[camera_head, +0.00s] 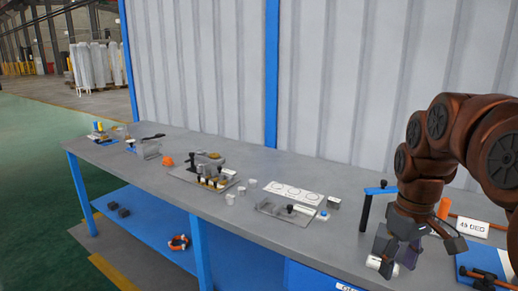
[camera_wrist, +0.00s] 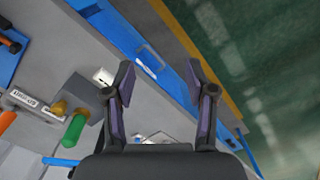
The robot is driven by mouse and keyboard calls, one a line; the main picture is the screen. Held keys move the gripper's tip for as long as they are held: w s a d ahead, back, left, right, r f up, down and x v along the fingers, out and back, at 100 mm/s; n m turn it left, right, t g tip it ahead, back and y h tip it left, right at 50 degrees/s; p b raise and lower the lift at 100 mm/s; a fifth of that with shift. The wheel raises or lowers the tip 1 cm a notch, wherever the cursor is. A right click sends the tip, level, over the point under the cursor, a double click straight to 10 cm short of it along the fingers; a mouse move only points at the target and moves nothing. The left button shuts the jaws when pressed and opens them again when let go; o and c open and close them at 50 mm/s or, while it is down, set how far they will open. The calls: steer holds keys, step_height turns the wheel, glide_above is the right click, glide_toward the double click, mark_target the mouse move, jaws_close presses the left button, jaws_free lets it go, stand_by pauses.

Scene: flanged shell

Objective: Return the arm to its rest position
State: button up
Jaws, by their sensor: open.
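My gripper (camera_head: 392,262) is at the right of the head view, pointing down close over the front part of the grey workbench (camera_head: 320,232). My reddish-brown arm bends down to it from the upper right. In the wrist view my gripper (camera_wrist: 158,75) has its two dark fingers wide apart, with nothing between them. A small white cylinder (camera_head: 374,263) is beside the left finger in the head view. It also shows in the wrist view (camera_wrist: 103,76), just left of the left finger and outside the jaws.
A sign reading 45 DEG (camera_head: 473,228) and an orange rod are on the right. A white sheet with circles (camera_head: 294,194) and several fixtures lie along the bench. Green floor (camera_wrist: 250,50) lies beyond the bench's front edge.

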steer(key=s+a+f+m+p, duration=0.1)
steer(key=s+a+f+p, duration=0.1)
steer(key=s+a, duration=0.4)
steer(key=s+a+f+m+g+p, duration=0.1)
steer(key=s+a+p, duration=0.3)
steer(key=s, duration=0.9)
steer(key=a+f+m, duration=0.1)
steer(key=a, duration=0.2)
steer(key=shift+s+f, duration=0.35)
steer(key=shift+f, duration=0.05)
